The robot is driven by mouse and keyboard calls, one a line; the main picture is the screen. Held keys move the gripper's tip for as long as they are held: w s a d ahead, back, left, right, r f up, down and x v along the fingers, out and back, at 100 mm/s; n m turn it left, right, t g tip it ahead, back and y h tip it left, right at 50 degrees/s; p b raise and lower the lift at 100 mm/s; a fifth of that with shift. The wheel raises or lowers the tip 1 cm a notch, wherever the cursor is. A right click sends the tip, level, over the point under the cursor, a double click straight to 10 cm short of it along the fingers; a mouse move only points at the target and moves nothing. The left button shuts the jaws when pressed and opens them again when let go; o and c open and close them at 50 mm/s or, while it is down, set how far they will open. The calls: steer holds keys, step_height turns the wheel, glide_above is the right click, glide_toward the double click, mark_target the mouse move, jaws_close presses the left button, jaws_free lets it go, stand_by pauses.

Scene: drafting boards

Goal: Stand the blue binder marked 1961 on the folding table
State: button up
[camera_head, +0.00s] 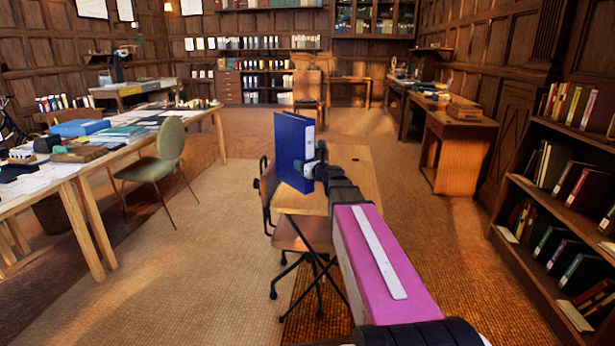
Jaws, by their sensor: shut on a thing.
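The blue binder (292,148) is upright in front of me, its white-labelled spine facing right. Its marking is too small to read. My gripper (311,163) is shut on the binder's right side, at the spine edge. The folding table (352,178) has a light wooden top and lies behind and below my gripper. The binder's lower part overlaps the left part of the tabletop in the picture. I cannot tell whether its bottom edge touches the top. My forearm hides part of the table's front right.
A swivel chair (302,234) stands at the table's near left side. A long table (95,170) with papers and boxes runs along the left, with a green chair (166,157) beside it. A bookcase (508,238) stands at the right. The tabletop right of the binder looks bare.

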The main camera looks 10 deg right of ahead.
step_height(320, 180, down, 6)
steer(key=w+d, duration=0.2)
steer(key=shift+r, duration=0.2)
steer(key=shift+f, duration=0.1)
steer(key=o, duration=1.3)
